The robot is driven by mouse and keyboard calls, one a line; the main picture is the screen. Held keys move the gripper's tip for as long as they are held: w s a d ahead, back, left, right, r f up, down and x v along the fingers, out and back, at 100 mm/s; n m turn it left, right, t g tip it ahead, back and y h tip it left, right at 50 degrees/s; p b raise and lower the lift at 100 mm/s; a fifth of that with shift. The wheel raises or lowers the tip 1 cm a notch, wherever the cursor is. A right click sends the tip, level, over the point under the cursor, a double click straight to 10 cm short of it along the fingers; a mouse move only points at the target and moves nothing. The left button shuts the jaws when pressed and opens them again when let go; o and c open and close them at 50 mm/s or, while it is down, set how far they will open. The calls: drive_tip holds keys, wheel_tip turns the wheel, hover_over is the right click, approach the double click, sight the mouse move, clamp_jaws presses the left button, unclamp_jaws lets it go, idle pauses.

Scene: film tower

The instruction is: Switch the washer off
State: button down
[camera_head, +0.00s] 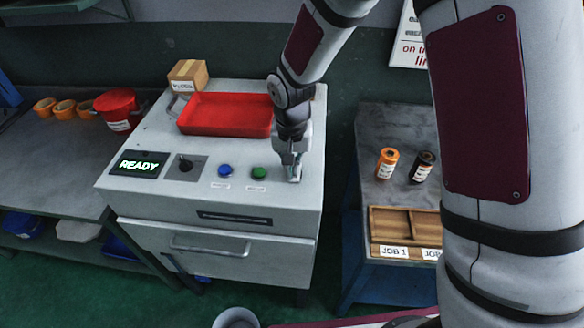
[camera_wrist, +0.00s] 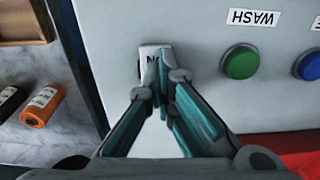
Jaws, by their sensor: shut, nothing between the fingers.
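The washer (camera_head: 150,205) is a pale machine with a lit READY display (camera_head: 138,164), a black knob (camera_head: 185,164), a blue button (camera_head: 226,170) and a green button (camera_head: 259,172). In the wrist view the green button (camera_wrist: 241,62) sits beside an upside-down WASH label (camera_wrist: 254,17). My gripper (camera_head: 294,178) is shut and empty, pointing down at the panel right of the green button. In the wrist view its fingertips (camera_wrist: 161,68) cover most of a small white piece (camera_wrist: 149,50) with dark letters, partly readable as N. I cannot tell whether they touch it.
A red tray (camera_head: 226,130) and a cardboard box (camera_head: 188,74) sit on the washer's back. A red bucket (camera_head: 117,108) and orange cups stand left. At right, a side table holds an orange canister (camera_head: 386,163), a black canister (camera_head: 422,167) and a wooden job tray (camera_head: 388,210).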

drive_tip(key=shift+w+d, duration=0.15)
wheel_tip(320, 180, up, 14)
drive_tip(key=s+p, duration=0.1)
drive_tip(key=shift+s+a, duration=0.2)
drive_tip(key=shift+a, duration=0.1)
idle(0.3)
